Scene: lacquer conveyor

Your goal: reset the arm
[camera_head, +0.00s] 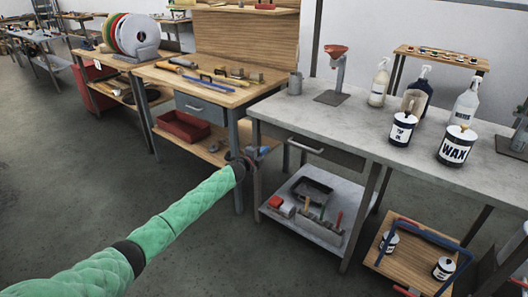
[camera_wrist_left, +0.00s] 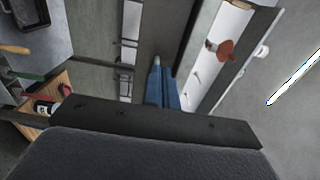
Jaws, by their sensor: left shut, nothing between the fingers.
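My left arm (camera_head: 180,220), in a green padded sleeve with dark bands, reaches from the lower left into the middle of the head view. Its left gripper (camera_head: 262,152) has blue fingers and hangs in front of the gap between the wooden bench and the grey table, apart from both as far as I can tell. In the left wrist view the blue fingers (camera_wrist_left: 163,88) are together, with nothing held between them. My right arm and gripper are not in view.
The grey table (camera_head: 310,110) carries a wax can (camera_head: 456,146), another can (camera_head: 402,128) and spray bottles. The wooden bench (camera_head: 205,88) holds tools, with a red bin (camera_head: 182,127) below. A wooden cart (camera_head: 412,258) stands lower right. The floor at left is clear.

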